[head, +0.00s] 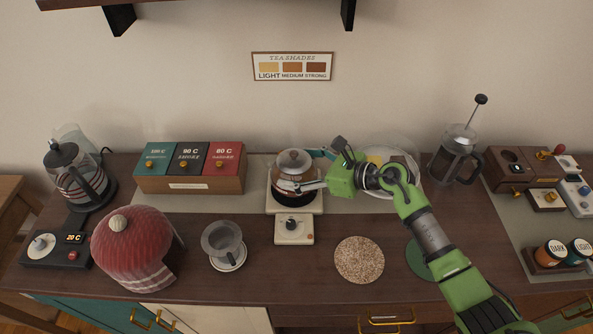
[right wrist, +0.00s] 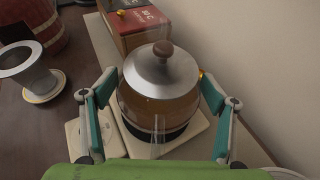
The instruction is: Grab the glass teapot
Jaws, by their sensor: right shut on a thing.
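The glass teapot (head: 289,172) stands upright on a cream warmer (head: 273,208) with a dark round plate, in the middle of the counter. It has a metal lid with a brown knob and amber liquid inside. My right gripper (head: 312,171) reaches it from the right and is shut on it, with one finger on each side of the body. In the right wrist view the teapot (right wrist: 158,100) sits between the two fingers, its base still over the warmer (right wrist: 185,140). My left gripper is not in view.
Behind my right arm is a round glass tray (head: 407,153). A French press (head: 455,157) stands further right. A cork mat (head: 359,260) lies bare in front.

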